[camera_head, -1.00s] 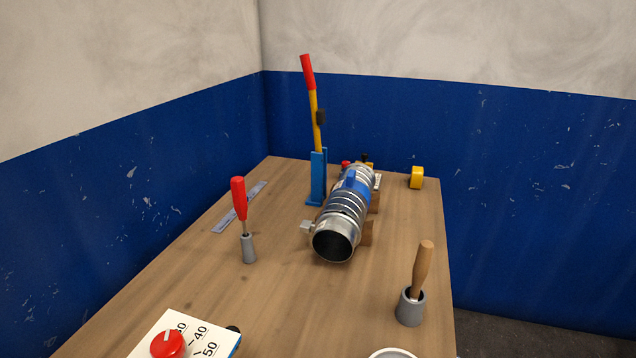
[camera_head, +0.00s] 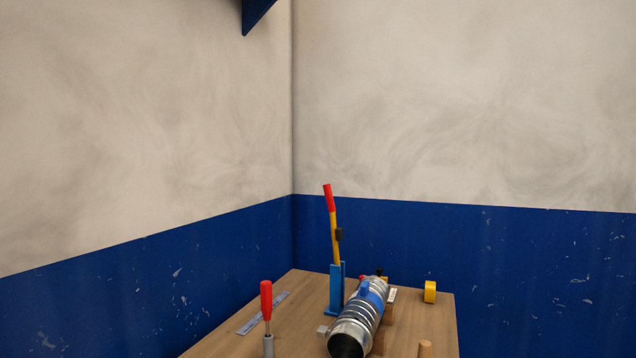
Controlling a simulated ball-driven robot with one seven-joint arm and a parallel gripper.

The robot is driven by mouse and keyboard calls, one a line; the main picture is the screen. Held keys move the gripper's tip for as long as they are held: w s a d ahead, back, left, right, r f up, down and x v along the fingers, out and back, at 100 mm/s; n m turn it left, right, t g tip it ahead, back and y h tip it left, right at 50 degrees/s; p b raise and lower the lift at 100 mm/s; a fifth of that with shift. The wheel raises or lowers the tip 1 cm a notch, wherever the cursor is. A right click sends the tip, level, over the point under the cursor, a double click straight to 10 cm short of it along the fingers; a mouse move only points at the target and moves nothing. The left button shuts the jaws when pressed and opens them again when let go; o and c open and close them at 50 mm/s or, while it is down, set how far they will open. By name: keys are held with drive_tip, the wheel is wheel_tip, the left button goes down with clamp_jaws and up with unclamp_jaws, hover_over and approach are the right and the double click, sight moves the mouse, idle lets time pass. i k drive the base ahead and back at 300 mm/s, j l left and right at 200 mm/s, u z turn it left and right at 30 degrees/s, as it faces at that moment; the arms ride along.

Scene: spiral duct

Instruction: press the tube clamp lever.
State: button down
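The lever is a long yellow bar with a red grip (camera_head: 331,220), standing nearly upright and leaning slightly left from a blue bracket (camera_head: 336,292) at the back of the table. I take it for the tube clamp lever. A silver spiral duct (camera_head: 359,322) with a blue band (camera_head: 373,291) lies just right of the bracket, its dark open end toward me and cut by the lower picture edge. My gripper is not in view, so its state does not show.
The wooden table (camera_head: 299,315) stands before blue and white walls. A red-handled tool in a grey holder (camera_head: 266,306) is at left, near a flat ruler (camera_head: 264,313). A yellow roll (camera_head: 430,291) sits at the back right.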

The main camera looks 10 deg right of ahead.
sight(337, 235)
drive_tip(key=i+l, duration=0.3)
drive_tip(key=l, duration=0.2)
drive_tip(key=i+l, duration=0.25)
drive_tip(key=l, duration=0.3)
drive_tip(key=i+l, duration=0.3)
drive_tip(key=l, duration=0.2)
drive_tip(key=i+l, duration=0.3)
drive_tip(key=l, duration=0.2)
drive_tip(key=i+l, duration=0.25)
drive_tip(key=l, duration=0.3)
drive_tip(key=i+l, duration=0.3)
drive_tip(key=l, duration=0.2)
drive_tip(key=i+l, duration=0.3)
drive_tip(key=l, duration=0.2)
drive_tip(key=i+l, duration=0.25)
drive_tip(key=l, duration=0.3)
drive_tip(key=u, duration=1.95)
